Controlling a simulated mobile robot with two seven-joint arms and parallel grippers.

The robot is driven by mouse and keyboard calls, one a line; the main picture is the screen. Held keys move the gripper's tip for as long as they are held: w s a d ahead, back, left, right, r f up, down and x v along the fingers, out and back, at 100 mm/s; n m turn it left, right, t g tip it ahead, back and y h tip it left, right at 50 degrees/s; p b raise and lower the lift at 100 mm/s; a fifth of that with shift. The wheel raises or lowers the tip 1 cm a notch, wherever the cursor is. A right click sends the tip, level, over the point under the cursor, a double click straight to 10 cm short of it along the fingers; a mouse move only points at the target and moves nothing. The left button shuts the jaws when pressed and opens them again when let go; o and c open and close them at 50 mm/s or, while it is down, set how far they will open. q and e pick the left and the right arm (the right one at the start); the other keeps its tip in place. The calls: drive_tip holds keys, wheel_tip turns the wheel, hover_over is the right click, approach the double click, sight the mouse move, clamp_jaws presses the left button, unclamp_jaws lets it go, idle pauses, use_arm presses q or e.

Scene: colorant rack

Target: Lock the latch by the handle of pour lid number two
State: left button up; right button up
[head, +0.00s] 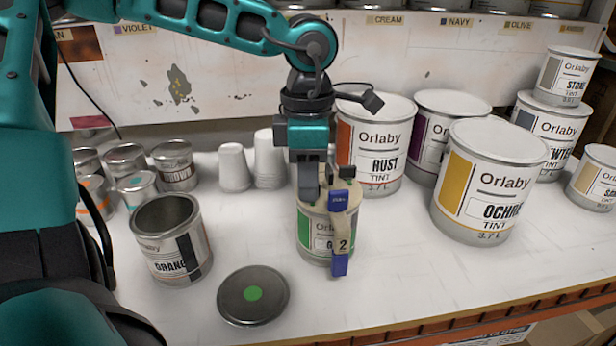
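Pour lid number two (343,225) is a pale lid with a handle marked "2". It sits on a can with a green label (312,240), whose name is mostly covered. A blue latch (338,200) shows at the upper end of the handle, and another blue piece (340,265) at its lower end. My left gripper (322,190) points down over the lid, beside the upper blue latch. Its fingers overlap the lid's top, and I cannot tell whether they touch the latch or how far apart they are. My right gripper is not in view.
A loose round lid with a green dot (240,308) lies in front. White cups (233,168) and a large Rust can (365,180) stand behind; an Ochre can (460,225) stands right. The front right counter is clear.

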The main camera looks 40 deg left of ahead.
use_arm(q)
clamp_jaws()
drive_tip(key=shift+f+m+b, duration=0.1)
drive_tip(key=shift+m+b, duration=0.8)
drive_tip(key=shift+m, duration=0.4)
drive_tip(key=m+b, duration=0.1)
drive_tip(key=m, duration=0.2)
drive_tip(key=shift+w+m, duration=0.1)
drive_tip(key=shift+m, duration=0.2)
drive_tip(key=m+b, duration=0.1)
drive_tip(key=m, duration=0.3)
drive_tip(key=shift+w, duration=0.1)
drive_tip(key=shift+m, duration=2.1)
